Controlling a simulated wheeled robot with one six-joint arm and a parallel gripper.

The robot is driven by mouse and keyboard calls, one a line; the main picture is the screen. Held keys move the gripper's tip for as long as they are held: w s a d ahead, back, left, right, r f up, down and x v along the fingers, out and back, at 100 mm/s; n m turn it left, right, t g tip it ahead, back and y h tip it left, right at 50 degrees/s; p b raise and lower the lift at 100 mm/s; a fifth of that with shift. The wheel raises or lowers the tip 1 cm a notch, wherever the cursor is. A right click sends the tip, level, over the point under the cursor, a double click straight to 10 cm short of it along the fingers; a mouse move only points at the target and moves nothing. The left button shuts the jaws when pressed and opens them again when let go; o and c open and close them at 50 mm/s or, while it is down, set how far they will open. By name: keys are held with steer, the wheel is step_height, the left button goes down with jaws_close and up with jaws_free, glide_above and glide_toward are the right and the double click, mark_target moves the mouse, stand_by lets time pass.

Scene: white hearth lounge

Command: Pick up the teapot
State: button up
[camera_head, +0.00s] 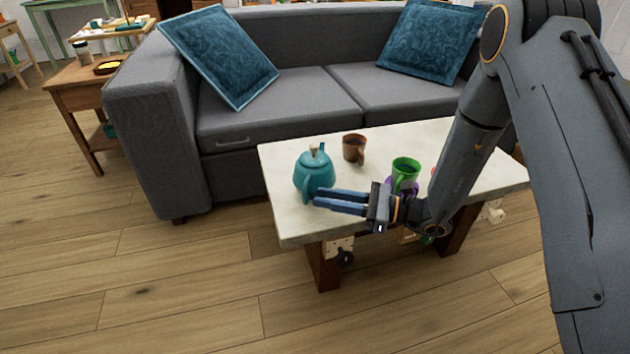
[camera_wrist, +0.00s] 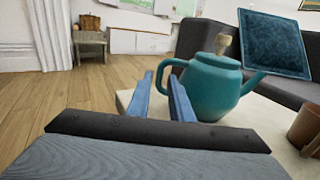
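The teal teapot (camera_head: 313,173) stands upright on the left end of the white coffee table (camera_head: 286,226). In the wrist view the teapot (camera_wrist: 213,88) sits just right of centre, its handle on the left and its spout on the right. My gripper (camera_head: 317,198) is level above the table's front edge, its blue fingers pointing left, in front of the teapot's lower body. In the wrist view the fingers (camera_wrist: 160,97) are apart with nothing seen between them. The handle is close to the right finger; I cannot tell whether they touch.
A brown mug (camera_head: 354,148) and a green mug (camera_head: 405,171) stand on the table right of the teapot. A purple item shows partly behind my gripper. A grey sofa (camera_head: 280,107) is behind the table. Wooden floor at the left is clear.

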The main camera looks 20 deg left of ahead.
steer(key=a+b, duration=0.3)
steer(key=a, duration=0.7)
steer(key=shift+s+f, duration=0.1)
jaws_close()
stand_by(1.2)
